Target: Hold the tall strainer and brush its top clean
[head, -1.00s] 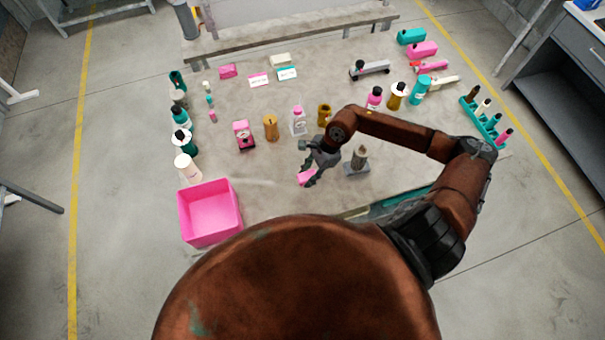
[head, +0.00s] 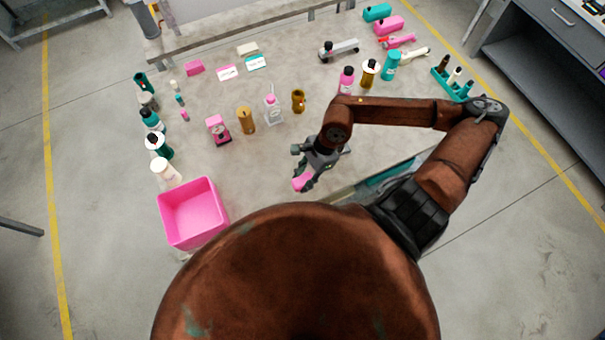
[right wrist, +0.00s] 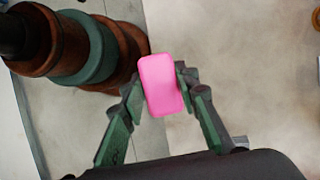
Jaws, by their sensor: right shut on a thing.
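My right gripper (head: 304,174) is shut on a small pink block (head: 301,184), above the near part of the table. The right wrist view shows the rounded pink block (right wrist: 163,85) held between both fingers of the gripper (right wrist: 160,88). Whether it has bristles cannot be seen. A tall amber cylinder (head: 246,120) stands upright left of and beyond the gripper, apart from it. A shorter amber piece (head: 298,101) stands farther back. Which one is the tall strainer I cannot tell for sure. My left gripper is not in view.
A pink bin (head: 188,195) sits at the near left. A pink-and-dark device (head: 218,130) and a clear bottle (head: 273,107) flank the amber cylinder. Bottles line the left edge; a teal rack (head: 452,84) is at right. Bare table lies between the bin and gripper.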

